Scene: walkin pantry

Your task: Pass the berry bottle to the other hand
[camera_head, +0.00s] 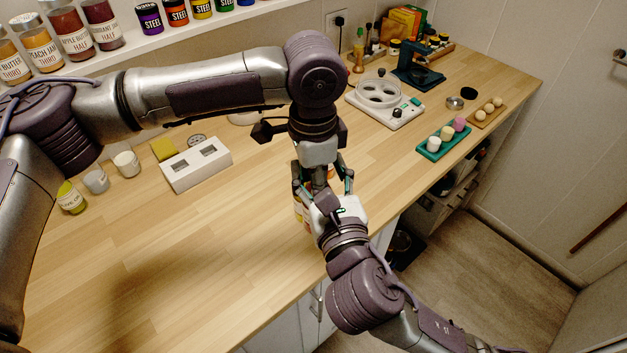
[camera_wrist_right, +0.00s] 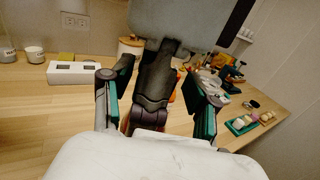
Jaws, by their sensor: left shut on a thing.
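My left gripper (camera_head: 318,172) points down over the counter and is shut on the berry bottle (camera_head: 299,211). Only slivers of the bottle show between the two hands, so its label cannot be read. My right gripper (camera_head: 322,194) reaches up from the lower right and meets the left one. In the right wrist view, the fingers of my right gripper (camera_wrist_right: 157,112) stand wide apart, one on each side of my left gripper (camera_wrist_right: 157,75). Small orange-red patches show behind the left gripper's finger there. Whether the right fingers touch the bottle is hidden.
The wooden counter (camera_head: 170,250) is clear at front left. A white two-slot box (camera_head: 196,165) and small jars stand behind. A white appliance (camera_head: 384,103), a teal tray (camera_head: 443,140) and an egg board (camera_head: 487,112) lie right. Labelled jars fill the shelf (camera_head: 120,55).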

